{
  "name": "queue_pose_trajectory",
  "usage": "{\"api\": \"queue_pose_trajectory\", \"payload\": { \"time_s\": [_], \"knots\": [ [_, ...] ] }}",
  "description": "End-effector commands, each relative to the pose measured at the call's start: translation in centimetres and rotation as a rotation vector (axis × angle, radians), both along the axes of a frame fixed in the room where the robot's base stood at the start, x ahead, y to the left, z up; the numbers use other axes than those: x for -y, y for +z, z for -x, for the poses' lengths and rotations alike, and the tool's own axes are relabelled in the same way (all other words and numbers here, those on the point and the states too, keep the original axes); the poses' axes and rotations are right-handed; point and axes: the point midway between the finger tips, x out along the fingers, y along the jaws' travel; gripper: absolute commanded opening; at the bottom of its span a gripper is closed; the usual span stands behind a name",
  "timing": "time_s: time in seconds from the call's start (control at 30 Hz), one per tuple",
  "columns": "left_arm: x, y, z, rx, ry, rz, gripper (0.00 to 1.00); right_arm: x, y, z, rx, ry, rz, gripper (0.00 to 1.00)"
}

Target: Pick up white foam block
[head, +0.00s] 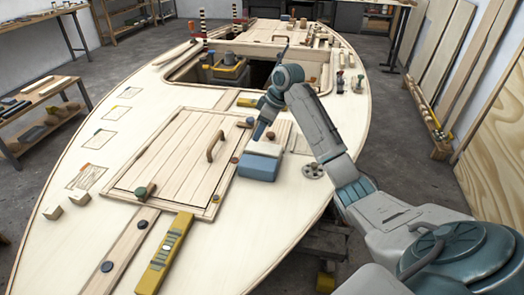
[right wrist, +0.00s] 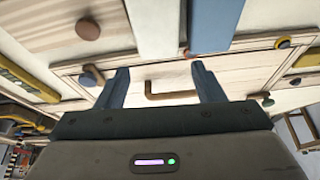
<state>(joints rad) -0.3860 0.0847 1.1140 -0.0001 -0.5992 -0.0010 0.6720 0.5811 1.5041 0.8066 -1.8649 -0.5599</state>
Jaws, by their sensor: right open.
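The white foam block (head: 268,149) lies on the deck beside the hatch, directly behind a blue block (head: 259,168). In the right wrist view the white foam block (right wrist: 156,28) is at the top middle, with the blue block (right wrist: 211,22) close on its right. My right gripper (head: 261,129) is over the deck near the far side of the white block, fingers down. In the right wrist view its two fingers (right wrist: 161,72) are apart, with only the hatch and its brown handle (right wrist: 165,93) showing between them. My left gripper is not in view.
A wooden hatch cover (head: 178,160) with a raised handle and knobs lies left of the blocks. An open cockpit (head: 255,75) is behind.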

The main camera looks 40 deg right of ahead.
Motion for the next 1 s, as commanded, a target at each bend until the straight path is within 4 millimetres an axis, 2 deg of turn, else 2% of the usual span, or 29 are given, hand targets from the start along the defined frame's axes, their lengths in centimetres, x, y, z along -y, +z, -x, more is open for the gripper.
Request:
{"api": "queue_pose_trajectory", "payload": {
  "time_s": [0.1, 0.27, 0.53, 0.67, 0.87, 1.0],
  "knots": [
    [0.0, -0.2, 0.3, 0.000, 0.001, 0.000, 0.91, -0.5, -1.8, -0.6, -0.002, 0.000, -0.003, 0.62],
    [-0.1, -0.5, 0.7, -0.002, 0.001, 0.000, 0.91, -0.9, -3.1, -1.3, -0.001, -0.001, -0.001, 0.62],
    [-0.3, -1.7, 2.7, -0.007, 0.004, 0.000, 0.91, -2.1, -6.3, -3.1, -0.002, -0.001, -0.001, 0.62],
    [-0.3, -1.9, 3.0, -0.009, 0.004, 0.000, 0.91, -2.2, -7.0, -3.3, 0.000, -0.001, 0.000, 0.62],
    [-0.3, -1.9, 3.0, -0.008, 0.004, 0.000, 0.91, -2.2, -7.1, -3.3, 0.001, -0.002, 0.001, 0.62],
    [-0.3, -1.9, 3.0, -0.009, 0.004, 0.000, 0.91, -2.2, -7.1, -3.3, 0.001, -0.002, 0.001, 0.34]
  ]
}}
